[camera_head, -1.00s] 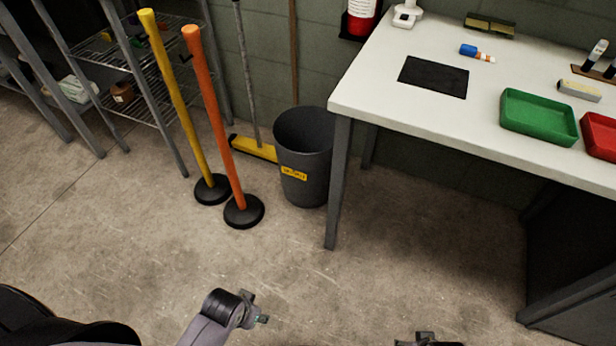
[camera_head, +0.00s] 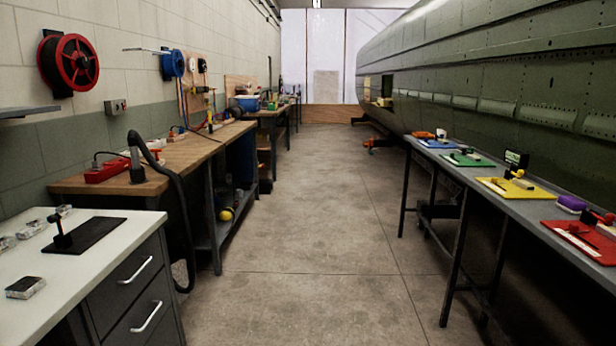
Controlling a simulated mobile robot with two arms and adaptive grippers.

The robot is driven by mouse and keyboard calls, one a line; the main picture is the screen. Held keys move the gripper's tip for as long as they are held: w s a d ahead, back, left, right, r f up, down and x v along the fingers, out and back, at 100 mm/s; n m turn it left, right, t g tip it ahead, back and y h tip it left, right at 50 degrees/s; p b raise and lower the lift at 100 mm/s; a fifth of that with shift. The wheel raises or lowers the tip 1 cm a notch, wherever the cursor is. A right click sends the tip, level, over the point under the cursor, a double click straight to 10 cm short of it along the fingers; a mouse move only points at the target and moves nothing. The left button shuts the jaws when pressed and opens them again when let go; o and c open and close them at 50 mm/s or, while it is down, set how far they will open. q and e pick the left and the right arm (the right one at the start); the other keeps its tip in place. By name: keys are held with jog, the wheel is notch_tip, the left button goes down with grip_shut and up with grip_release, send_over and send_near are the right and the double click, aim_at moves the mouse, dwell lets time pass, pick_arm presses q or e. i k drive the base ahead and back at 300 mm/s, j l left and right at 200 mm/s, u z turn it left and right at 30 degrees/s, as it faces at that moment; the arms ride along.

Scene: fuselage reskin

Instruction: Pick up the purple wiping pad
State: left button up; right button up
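The purple wiping pad (camera_head: 571,203) is a small rounded purple block at the right side of the view. It lies at the far edge of the long grey table (camera_head: 459,172), between the yellow mat and the red mat. Neither of my grippers shows in the view.
A yellow mat (camera_head: 497,187) and a red mat (camera_head: 562,233) lie beside the pad. The green fuselage (camera_head: 465,58) rises behind the table. Wooden workbenches (camera_head: 180,160) and a white-topped drawer cabinet (camera_head: 85,270) line the left. The aisle floor (camera_head: 310,220) is clear.

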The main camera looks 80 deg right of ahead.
aim_at(571, 205)
jog(key=z, duration=4.15)
